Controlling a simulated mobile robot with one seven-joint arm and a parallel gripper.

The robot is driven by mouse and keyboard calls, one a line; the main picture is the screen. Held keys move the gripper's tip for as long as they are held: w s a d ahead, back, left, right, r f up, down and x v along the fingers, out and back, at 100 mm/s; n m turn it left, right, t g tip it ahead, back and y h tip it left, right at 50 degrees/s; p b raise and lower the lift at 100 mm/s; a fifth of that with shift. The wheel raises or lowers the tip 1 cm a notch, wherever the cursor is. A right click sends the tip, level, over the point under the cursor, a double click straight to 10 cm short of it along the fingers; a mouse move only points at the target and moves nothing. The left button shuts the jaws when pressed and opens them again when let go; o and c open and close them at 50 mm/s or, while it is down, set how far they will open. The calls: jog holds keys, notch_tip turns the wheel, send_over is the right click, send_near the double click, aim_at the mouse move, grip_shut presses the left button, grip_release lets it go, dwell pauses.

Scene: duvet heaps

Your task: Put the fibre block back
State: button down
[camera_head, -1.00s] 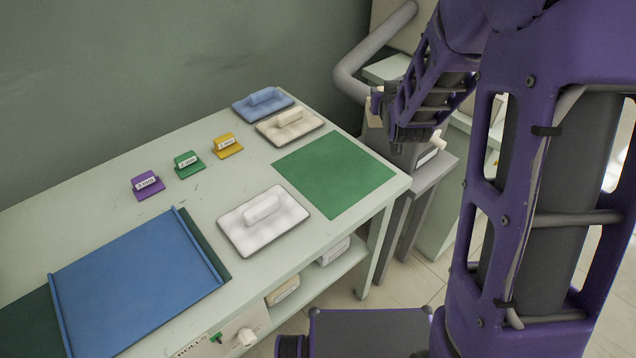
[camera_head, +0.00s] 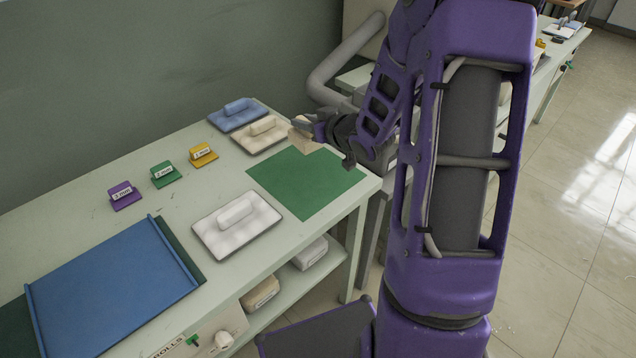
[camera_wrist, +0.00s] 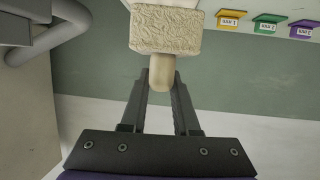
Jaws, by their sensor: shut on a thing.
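The fibre block, a cream, rough-textured block (camera_wrist: 165,30) with a rounded handle, is held by my gripper (camera_wrist: 161,80). The two fingers close on the handle from both sides in the wrist view. In the head view the block (camera_head: 301,141) appears over the far edge of the green mat (camera_head: 318,188), at the end of my gripper (camera_head: 310,128). The block looks raised off the table, but the gap beneath it cannot be told. My arm partly hides the gripper.
Blue (camera_head: 228,123), cream (camera_head: 252,145) and white (camera_head: 215,245) pads with handles lie left of the mat. Purple (camera_head: 125,200), green (camera_head: 164,180) and yellow (camera_head: 205,159) labelled holders stand further left. A blue sheet (camera_head: 105,290) covers the near left. Most of the mat is bare.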

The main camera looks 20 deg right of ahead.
jog(key=s+d, duration=0.1)
jog(key=s+d+f+n+y, duration=0.1)
jog(key=shift+s+d+f, duration=0.15)
jog(key=shift+s+d, duration=0.1)
jog(key=shift+s, duration=0.05)
jog(key=shift+s+f, duration=0.15)
jog(key=shift+f, duration=0.1)
notch_tip(320, 180, down, 10)
jog(key=shift+r+b, duration=0.15)
jog(key=shift+b, duration=0.95)
jog(key=shift+f, duration=0.2)
jog(key=c, duration=0.7)
grip_release()
jog(key=shift+o, duration=0.2)
jog(key=shift+r, duration=0.1)
